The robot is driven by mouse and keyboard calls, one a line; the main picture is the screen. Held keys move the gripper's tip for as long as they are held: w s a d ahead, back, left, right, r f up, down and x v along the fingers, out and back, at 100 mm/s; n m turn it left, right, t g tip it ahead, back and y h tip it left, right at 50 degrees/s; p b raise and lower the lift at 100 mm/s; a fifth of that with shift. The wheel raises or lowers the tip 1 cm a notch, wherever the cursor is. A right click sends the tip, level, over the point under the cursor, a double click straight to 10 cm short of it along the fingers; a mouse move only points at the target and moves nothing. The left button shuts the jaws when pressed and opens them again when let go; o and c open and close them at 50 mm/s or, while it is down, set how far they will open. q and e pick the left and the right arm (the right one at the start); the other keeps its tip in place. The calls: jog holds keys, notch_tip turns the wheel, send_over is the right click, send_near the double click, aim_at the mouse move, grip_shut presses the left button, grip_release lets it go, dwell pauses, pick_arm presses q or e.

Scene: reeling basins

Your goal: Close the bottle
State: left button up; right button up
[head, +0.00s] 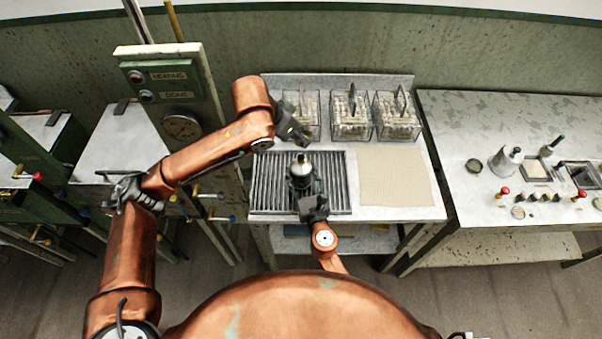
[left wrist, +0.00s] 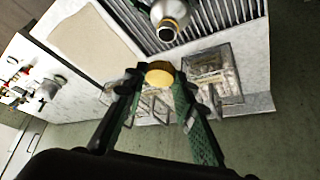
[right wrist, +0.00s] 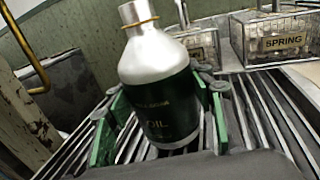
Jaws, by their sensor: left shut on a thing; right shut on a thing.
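The bottle (right wrist: 160,85) is silver with a dark green label reading OIL and a yellow ring at its neck. It stands over the slatted rack in the head view (head: 301,163), and its dark open mouth shows in the left wrist view (left wrist: 170,28). My right gripper (head: 306,190) is shut around its body, one green finger on each side. My left gripper (head: 298,138) is shut on a yellow-topped cap (left wrist: 160,73), held behind the bottle and apart from its mouth. The cap is hidden in the head view. Whether the bottle touches the slats I cannot tell.
Wire baskets (head: 351,116) stand along the back of the table, one labelled SPRING (right wrist: 284,40). A beige mat (head: 394,177) lies right of the slatted rack (head: 268,185). A gauge panel (head: 165,95) stands left. A side table (head: 480,205) holds a funnel-shaped vessel and small parts.

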pick_arm(q)
send_over(304, 158)
jog(key=s+a, duration=0.2)
jog(key=shift+w+d+f, duration=0.1)
jog(key=shift+f, duration=1.15)
jog(key=shift+w+f, duration=0.1)
jog(key=shift+f, duration=1.15)
jog(key=shift+f, duration=0.15)
jog(key=shift+f, duration=0.75)
jog(key=shift+f, duration=0.55)
jog(key=shift+w+a+m+g+h, duration=0.2)
jog(key=shift+m+g+h, duration=0.15)
jog(key=shift+m, duration=0.75)
jog(key=m+g+h, duration=0.1)
jog(key=m+g, duration=0.1)
jog(key=m, duration=0.2)
jog(key=shift+w, duration=0.15)
jog(key=o, duration=0.7)
